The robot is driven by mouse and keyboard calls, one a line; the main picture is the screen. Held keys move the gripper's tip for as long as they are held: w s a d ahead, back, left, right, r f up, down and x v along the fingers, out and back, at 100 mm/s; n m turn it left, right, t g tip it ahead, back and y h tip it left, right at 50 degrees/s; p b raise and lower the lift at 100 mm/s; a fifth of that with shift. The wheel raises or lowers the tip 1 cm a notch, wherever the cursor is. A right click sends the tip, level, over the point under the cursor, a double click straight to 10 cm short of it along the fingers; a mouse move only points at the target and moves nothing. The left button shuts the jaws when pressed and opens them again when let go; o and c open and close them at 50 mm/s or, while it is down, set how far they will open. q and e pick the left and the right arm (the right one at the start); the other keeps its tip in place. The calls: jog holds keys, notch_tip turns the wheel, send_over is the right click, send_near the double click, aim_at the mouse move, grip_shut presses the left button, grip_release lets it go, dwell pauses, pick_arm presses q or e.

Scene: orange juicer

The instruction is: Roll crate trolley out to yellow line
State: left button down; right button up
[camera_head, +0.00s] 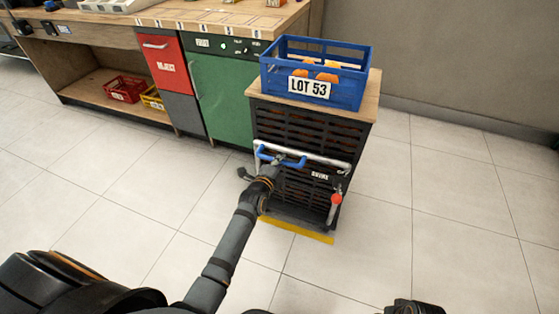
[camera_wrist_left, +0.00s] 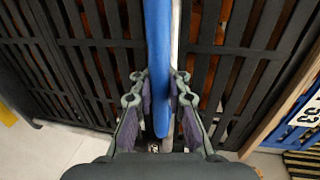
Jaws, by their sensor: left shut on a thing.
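The crate trolley (camera_head: 300,190) is a dark slatted cart with a wooden top, at the centre right of the head view. A blue crate labelled LOT 53 (camera_head: 350,92) stands on top with oranges inside. The trolley's front has a pale bar with a blue grip (camera_head: 292,162). My left gripper (camera_head: 270,165) is shut on this blue grip, which runs between its fingers in the left wrist view (camera_wrist_left: 160,105). The yellow line (camera_head: 300,230) shows on the floor along the trolley's lower front edge. A dark part of my right side shows at the bottom edge; its fingers cannot be made out.
A workbench (camera_head: 215,22) with a red-and-grey cabinet (camera_head: 165,65) and a green cabinet (camera_head: 222,95) stands left of the trolley. Red (camera_head: 122,90) and yellow bins sit on its lower shelf. A red-knobbed lever (camera_head: 337,199) is on the trolley's right front. Tiled floor in front is clear.

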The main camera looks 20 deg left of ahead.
pick_arm(q)
jog(key=c, duration=1.3)
grip_release()
jog(key=v, duration=1.2)
